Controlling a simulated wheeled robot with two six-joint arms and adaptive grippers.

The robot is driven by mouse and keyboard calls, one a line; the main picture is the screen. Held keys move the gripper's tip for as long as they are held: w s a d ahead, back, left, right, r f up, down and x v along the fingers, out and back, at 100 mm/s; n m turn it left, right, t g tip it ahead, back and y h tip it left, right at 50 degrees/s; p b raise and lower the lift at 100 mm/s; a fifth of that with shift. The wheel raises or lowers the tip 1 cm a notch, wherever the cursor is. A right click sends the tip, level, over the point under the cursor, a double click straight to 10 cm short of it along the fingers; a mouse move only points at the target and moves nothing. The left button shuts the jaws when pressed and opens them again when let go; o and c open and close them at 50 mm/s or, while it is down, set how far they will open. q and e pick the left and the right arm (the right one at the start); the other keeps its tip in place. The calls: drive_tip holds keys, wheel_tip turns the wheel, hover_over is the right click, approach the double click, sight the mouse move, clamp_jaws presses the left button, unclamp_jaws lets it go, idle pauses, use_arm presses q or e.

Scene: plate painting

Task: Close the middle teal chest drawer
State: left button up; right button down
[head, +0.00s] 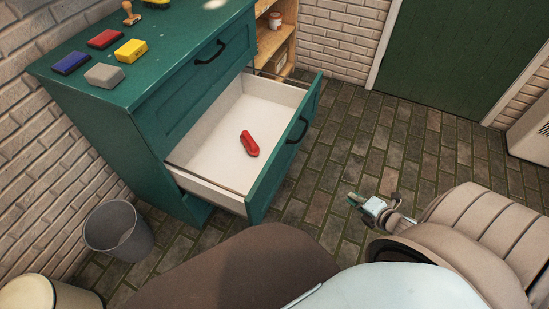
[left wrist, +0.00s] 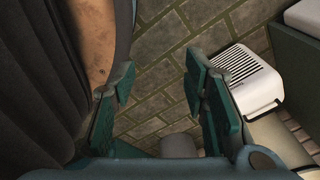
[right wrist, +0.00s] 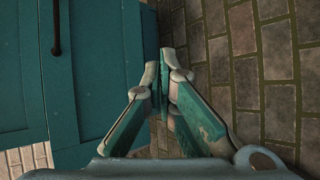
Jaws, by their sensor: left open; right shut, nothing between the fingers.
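The teal chest (head: 140,140) stands against the brick wall at the left. Its middle drawer (head: 290,160) is pulled far out, with a white inside and a dark handle (head: 297,131) on the front. A red object (head: 249,144) lies in it. My right gripper (head: 358,198) is shut and empty, in front of and to the right of the drawer front, apart from it. The right wrist view shows its closed fingertips (right wrist: 165,68) beside teal panels (right wrist: 100,70). My left gripper (left wrist: 160,88) is open and empty in the left wrist view, outside the head view.
Red (head: 105,38), blue (head: 71,63), yellow (head: 131,50) and grey (head: 104,75) blocks and a stamp (head: 131,14) sit on the chest top. A grey bin (head: 117,232) stands by the wall. Wooden shelves (head: 270,40) stand behind. The brick floor (head: 420,130) at right is clear.

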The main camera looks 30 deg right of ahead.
sight(271, 168)
use_arm(q)
wheel_tip(271, 168, down, 9)
drive_tip(key=w+a+b, duration=0.2)
drive_tip(key=b, duration=0.4)
use_arm(e)
drive_tip(key=w+a+r+n+t+y, duration=0.1)
drive_tip(key=w+a+r+n+y, duration=0.3)
drive_tip(key=n, duration=0.7)
drive_tip(key=w+a+r+n+y, duration=0.3)
drive_tip(key=a+r+n+y, duration=0.25)
drive_tip(key=n, duration=0.55)
use_arm(q)
drive_tip(key=w+d+f+t+b, duration=0.1)
drive_tip(key=w+d+b, duration=0.3)
drive_tip(key=w, duration=0.6)
drive_tip(key=shift+f+n+t+b, duration=0.15)
drive_tip(key=shift+n+t+b, duration=0.25)
drive_tip(key=shift+t+b, duration=0.45)
use_arm(e)
drive_tip(key=x, duration=0.9)
drive_tip(key=r+x, duration=0.1)
drive_tip(key=x, duration=0.3)
drive_tip(key=shift+w, duration=0.35)
